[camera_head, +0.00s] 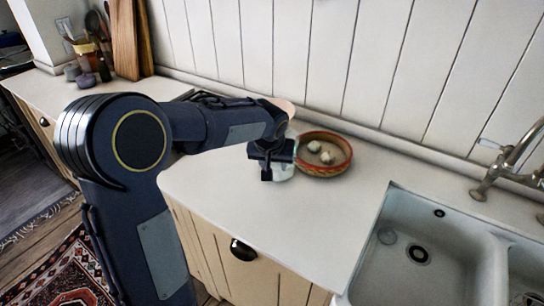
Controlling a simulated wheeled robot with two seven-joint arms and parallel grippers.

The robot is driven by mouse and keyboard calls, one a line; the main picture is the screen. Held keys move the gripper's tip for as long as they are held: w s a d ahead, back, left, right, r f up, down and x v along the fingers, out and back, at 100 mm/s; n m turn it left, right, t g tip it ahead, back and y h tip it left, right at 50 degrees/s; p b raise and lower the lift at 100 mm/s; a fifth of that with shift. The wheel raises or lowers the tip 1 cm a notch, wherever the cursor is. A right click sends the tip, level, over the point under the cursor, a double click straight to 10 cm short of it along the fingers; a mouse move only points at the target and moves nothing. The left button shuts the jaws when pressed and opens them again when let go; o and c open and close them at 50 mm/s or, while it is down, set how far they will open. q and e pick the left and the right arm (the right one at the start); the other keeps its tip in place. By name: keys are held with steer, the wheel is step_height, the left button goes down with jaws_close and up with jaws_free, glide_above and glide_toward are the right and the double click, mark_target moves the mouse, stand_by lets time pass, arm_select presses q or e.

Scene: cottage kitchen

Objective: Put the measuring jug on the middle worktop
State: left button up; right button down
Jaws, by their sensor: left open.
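My left arm comes in from the left and its gripper (270,170) is open, low over the worktop (250,205) between the left counter and the sink. A pale, clear vessel (284,173), which looks like the measuring jug, stands at the gripper, close by its fingers. The gripper and wrist hide much of it, so its handle and full outline cannot be made out. I cannot tell whether the fingers touch it. My right gripper is not in view.
A patterned red bowl (338,168) holding small pale items stands just right of the gripper. The white sink (380,270) and tap (490,180) are at the right. Wooden boards (125,40) and a utensil pot (88,55) stand on the left counter. The worktop's front is clear.

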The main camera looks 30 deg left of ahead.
arm_select(q)
steer(key=a+v, duration=0.1)
steer(key=v, duration=0.4)
steer(key=s+d+h, duration=0.2)
steer(key=s+h, duration=0.1)
steer(key=s, duration=1.1)
steer(key=s+d+f+m+h, duration=0.1)
steer(key=s+d, duration=0.2)
steer(key=s, duration=0.3)
steer(key=s+d+f+m+t+h, duration=0.1)
steer(key=s+d+f, duration=0.1)
steer(key=s, duration=0.4)
steer(key=shift+s+d, duration=0.35)
steer(key=shift+d, duration=0.35)
steer(key=shift+f, duration=0.1)
